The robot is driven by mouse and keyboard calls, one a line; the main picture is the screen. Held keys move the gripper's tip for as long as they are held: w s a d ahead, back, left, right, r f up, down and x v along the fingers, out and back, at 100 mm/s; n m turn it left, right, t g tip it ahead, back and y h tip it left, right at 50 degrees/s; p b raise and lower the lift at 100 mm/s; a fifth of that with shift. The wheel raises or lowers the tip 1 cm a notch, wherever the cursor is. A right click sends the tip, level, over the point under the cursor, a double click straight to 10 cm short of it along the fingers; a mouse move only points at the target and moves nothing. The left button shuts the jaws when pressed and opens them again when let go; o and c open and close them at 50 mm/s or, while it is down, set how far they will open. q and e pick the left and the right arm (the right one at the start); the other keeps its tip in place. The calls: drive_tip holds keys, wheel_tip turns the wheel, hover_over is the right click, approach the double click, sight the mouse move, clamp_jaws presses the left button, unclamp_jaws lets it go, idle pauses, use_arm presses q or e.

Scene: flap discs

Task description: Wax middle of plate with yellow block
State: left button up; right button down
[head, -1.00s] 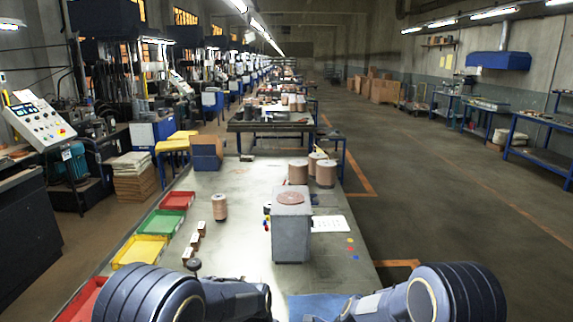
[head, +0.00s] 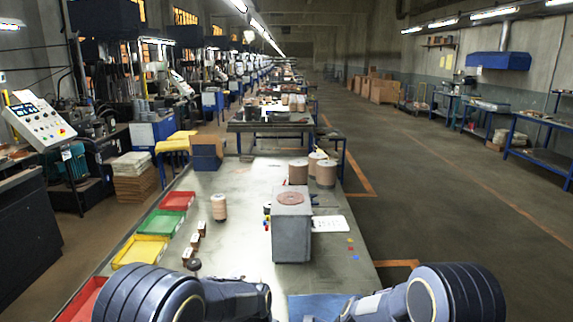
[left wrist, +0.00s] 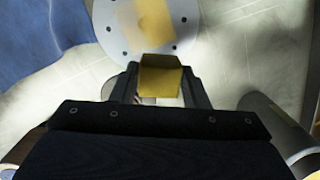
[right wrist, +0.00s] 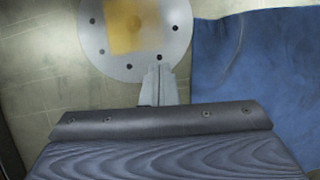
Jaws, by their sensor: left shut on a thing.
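In the left wrist view my left gripper (left wrist: 160,85) is shut on a yellow block (left wrist: 160,78). The block is close to the near rim of a round grey plate (left wrist: 112,28) with small holes around its edge; I cannot tell whether they touch. A yellow squarish patch lies on the plate's middle. The right wrist view also shows the plate (right wrist: 97,47) and its patch (right wrist: 133,25). There my right gripper (right wrist: 158,72) has its fingers together at the plate's near rim; contact is unclear. In the head view both grippers and the plate are out of sight.
A blue cloth (right wrist: 255,60) lies beside the plate. On the table, a grey box-shaped stand (head: 291,235) holds a brown disc. Red, green and yellow trays (head: 140,251) line the left edge. Small brown stacks (head: 219,207) stand inward of them. Larger rolls (head: 326,174) stand farther back.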

drive_tip(key=shift+f, duration=0.95)
use_arm(q)
drive_tip(key=shift+w+d, duration=0.9)
drive_tip(key=shift+d, duration=0.25)
drive_tip(key=shift+w+d, duration=0.85)
drive_tip(key=shift+d, duration=0.3)
drive_tip(key=shift+f, duration=1.05)
drive_tip(key=shift+s, duration=0.1)
drive_tip(key=shift+s+a, duration=0.15)
drive_tip(key=shift+s, duration=3.35)
drive_tip(key=shift+w+f, duration=0.15)
drive_tip(key=shift+w, duration=1.65)
drive_tip(key=shift+w+f, duration=0.15)
drive_tip(key=shift+w, duration=1.6)
